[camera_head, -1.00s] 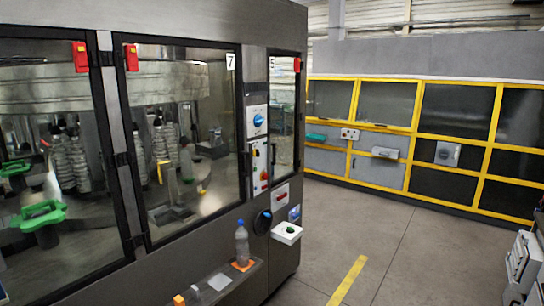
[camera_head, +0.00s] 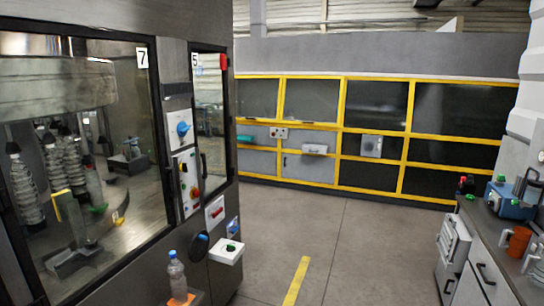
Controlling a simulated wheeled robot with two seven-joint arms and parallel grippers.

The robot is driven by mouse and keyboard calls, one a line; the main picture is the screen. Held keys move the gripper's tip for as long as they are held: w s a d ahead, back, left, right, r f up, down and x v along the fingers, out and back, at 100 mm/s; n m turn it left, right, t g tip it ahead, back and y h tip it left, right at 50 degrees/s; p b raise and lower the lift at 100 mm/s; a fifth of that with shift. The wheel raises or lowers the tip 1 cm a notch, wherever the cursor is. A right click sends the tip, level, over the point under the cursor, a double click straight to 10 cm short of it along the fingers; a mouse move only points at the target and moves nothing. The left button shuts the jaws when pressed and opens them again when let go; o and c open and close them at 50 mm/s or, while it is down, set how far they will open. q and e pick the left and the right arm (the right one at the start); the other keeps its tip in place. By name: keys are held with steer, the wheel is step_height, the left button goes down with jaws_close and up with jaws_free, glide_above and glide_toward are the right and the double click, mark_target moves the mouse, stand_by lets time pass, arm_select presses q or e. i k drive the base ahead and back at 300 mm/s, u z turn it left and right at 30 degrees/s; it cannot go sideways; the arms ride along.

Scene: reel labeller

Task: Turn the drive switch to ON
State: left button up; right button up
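The labelling machine (camera_head: 190,50) stands at the left, with controls on its narrow column between two windows. A blue rotary knob (camera_head: 183,128) sits on a white plate at the top. Below it is a panel (camera_head: 181,165) with small switches and a red and yellow knob (camera_head: 194,193). Lower are a white box with a red part (camera_head: 215,212) and a white box with a dark green button (camera_head: 230,249). The labels are too small to read, so I cannot tell which is the drive switch or its position. Neither gripper is in view.
A plastic bottle (camera_head: 177,274) stands on an orange pad by the machine's front. The grey floor (camera_head: 335,230) ahead is clear, with a yellow line (camera_head: 297,281). A yellow-framed enclosure (camera_head: 345,110) closes the back. A counter (camera_head: 485,235) with a blue device and orange cup (camera_head: 518,241) stands right.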

mark_target(182, 167)
steer(key=z, duration=0.6)
steer(key=i, duration=1.9)
steer(key=u, duration=1.2)
steer(key=i, duration=1)
steer(key=u, duration=1.05)
